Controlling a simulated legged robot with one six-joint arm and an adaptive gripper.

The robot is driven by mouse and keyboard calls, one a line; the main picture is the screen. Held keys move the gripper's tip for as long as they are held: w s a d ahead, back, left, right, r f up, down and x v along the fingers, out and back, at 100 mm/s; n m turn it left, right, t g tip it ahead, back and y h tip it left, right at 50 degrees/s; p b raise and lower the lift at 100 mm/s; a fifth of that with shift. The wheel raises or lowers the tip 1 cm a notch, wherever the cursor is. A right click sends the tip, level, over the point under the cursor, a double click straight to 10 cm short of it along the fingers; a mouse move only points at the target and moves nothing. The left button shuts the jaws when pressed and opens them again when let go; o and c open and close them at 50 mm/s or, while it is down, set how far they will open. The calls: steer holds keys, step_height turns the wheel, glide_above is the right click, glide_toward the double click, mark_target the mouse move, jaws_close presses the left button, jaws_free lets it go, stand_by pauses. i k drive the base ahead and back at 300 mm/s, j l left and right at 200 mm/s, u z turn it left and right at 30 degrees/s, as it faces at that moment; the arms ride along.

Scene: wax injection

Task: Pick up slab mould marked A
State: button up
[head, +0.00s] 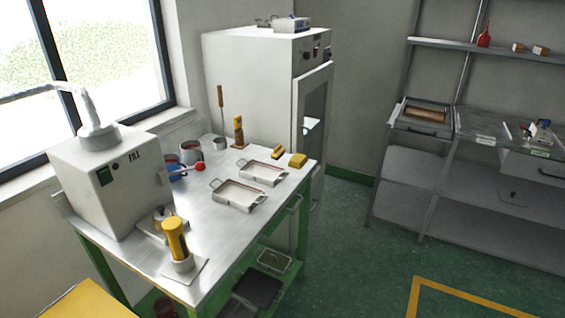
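Two shallow metal moulds with side handles lie flat on the steel-topped bench. The nearer mould (231,204) is around the middle of the bench top. The farther mould (257,180) is just behind it and to its right, apart from it. Both look like slab moulds, and their inner floors look pinkish. I cannot read any letter on either one, so I cannot tell which is marked A. My gripper is not in view.
On the green-framed bench (205,235), a white machine marked FILL (105,190) stands left. A yellow-handled tool (175,237) stands upright near the front. Cups and yellow blocks (298,160) are behind. A tall white cabinet (255,85) backs the bench. Floor to the right is clear.

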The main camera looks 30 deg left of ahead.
mark_target(254, 171)
steer(key=i+u, duration=0.2)
steer(key=i, duration=0.25)
steer(key=i+l+u, duration=0.2)
steer(key=i, duration=0.25)
steer(key=i+u, duration=0.25)
steer(key=i, duration=0.25)
steer(key=i+j+u, duration=0.1)
steer(key=u, duration=0.3)
steer(key=i+u, duration=0.5)
steer(key=u, duration=0.25)
steer(key=i+l+u, duration=0.15)
steer(key=u, duration=0.25)
steer(key=i+l+u, duration=0.1)
steer(key=i+u, duration=0.25)
